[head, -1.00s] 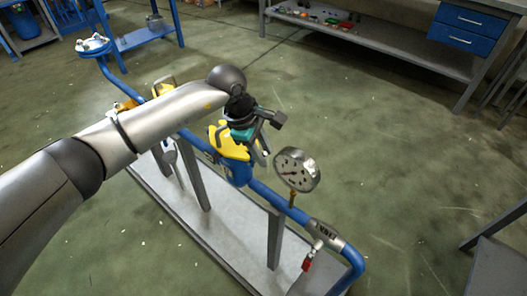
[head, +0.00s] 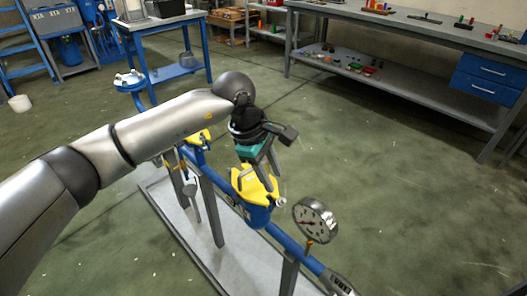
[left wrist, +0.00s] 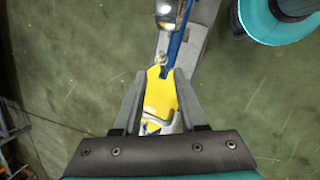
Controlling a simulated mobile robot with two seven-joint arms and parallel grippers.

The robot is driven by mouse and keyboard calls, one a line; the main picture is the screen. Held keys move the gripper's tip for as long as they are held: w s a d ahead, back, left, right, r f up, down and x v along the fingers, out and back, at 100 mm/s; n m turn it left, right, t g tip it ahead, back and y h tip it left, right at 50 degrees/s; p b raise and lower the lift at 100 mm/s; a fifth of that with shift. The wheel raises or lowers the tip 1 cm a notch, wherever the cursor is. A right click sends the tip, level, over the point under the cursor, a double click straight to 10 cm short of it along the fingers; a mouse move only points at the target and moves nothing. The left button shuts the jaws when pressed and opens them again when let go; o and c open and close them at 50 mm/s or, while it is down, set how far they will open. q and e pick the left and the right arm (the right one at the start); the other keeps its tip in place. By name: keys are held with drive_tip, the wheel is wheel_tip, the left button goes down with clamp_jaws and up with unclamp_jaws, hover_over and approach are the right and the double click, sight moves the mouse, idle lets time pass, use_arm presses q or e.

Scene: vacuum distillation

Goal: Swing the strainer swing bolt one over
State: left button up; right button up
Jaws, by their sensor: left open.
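The strainer has a blue body (head: 257,213) and a yellow cover (head: 250,186), and sits in a blue pipe line. A small silvery bolt end (head: 281,202) shows at the cover's right side. My left gripper (head: 264,170) is open, pointing down just above the cover and partly hiding it. In the left wrist view the yellow cover (left wrist: 160,95) lies between the two open fingers (left wrist: 160,76). A grey metal bolt part (left wrist: 157,121) shows near the palm, partly hidden, and another small one at the cover's far end. I cannot tell which is bolt one. My right gripper is out of view.
The pipe line rests on posts over a grey base plate (head: 193,240). A yellow-topped fitting (head: 197,137) is behind my arm. Workbenches (head: 400,75) stand farther back, with open floor between.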

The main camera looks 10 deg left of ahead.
sight(284, 200)
use_arm(q)
drive_tip(key=p+v, duration=0.1)
drive_tip(key=v, duration=0.4)
drive_tip(key=shift+a+r, duration=0.1)
drive_tip(key=shift+r, duration=0.25)
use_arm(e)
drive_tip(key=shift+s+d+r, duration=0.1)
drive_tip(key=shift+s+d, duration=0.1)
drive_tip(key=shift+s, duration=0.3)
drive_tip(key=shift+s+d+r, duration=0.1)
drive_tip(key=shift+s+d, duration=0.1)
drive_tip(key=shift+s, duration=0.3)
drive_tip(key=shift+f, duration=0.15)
